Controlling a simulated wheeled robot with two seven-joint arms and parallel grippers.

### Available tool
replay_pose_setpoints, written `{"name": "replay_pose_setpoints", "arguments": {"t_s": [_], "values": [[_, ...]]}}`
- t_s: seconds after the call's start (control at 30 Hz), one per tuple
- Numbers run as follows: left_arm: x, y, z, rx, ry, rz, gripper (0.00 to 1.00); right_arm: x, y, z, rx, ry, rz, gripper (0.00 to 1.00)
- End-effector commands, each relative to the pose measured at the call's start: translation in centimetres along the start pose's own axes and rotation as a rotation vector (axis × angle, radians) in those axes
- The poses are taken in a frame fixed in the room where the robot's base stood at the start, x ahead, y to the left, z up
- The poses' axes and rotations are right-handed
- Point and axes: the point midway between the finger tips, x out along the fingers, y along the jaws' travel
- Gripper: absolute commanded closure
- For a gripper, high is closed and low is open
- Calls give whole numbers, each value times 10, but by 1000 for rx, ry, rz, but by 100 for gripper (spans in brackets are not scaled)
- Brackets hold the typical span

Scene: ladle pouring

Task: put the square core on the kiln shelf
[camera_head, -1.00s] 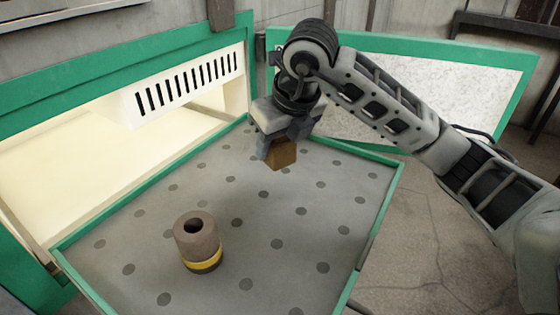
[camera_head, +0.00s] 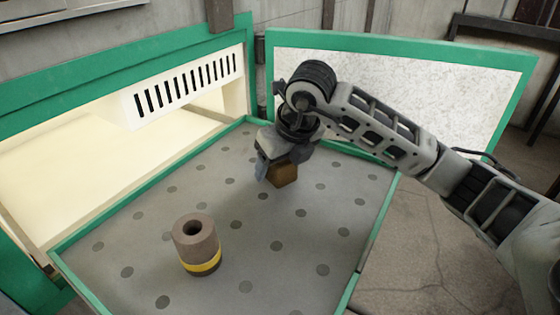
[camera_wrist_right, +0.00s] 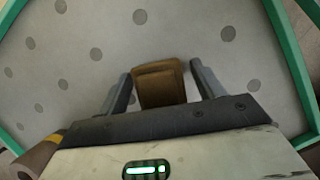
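In the right wrist view the core (camera_wrist_right: 160,84) shows between the two grey fingers of the gripper (camera_wrist_right: 161,78). The core is over the back part of the grey kiln shelf (camera_head: 225,240), low and close to its surface. I cannot tell whether its underside touches the shelf. My left gripper is not in view.
A brown hollow cylinder with a yellow band (camera_head: 197,245) stands on the front left of the shelf. Green edging (camera_head: 376,225) borders the shelf. The bright kiln opening (camera_head: 70,165) lies to the left. A green-framed panel (camera_head: 420,85) stands behind. The middle of the shelf is clear.

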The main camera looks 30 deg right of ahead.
Motion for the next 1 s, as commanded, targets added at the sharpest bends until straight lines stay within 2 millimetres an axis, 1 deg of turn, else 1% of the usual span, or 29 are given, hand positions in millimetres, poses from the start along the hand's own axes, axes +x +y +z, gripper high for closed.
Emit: {"name": "replay_pose_setpoints", "arguments": {"t_s": [0.23, 0.37, 0.47, 0.7, 0.8, 0.9, 1.0], "values": [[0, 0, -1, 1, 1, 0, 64, -1, 0, 0, 0, 0, 0, 33], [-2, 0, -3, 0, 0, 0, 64, -8, 0, 2, 0, -3, 0, 33], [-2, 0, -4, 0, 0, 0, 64, -24, 0, 3, -1, -5, 0, 33], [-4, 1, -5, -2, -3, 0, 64, -77, 0, 3, 0, -7, -1, 33], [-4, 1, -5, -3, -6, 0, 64, -96, 0, 2, -1, -4, -2, 33], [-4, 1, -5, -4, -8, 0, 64, -110, 0, 2, 0, -3, -1, 33], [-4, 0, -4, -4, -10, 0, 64, -118, 0, 2, 1, -2, -1, 33]]}}
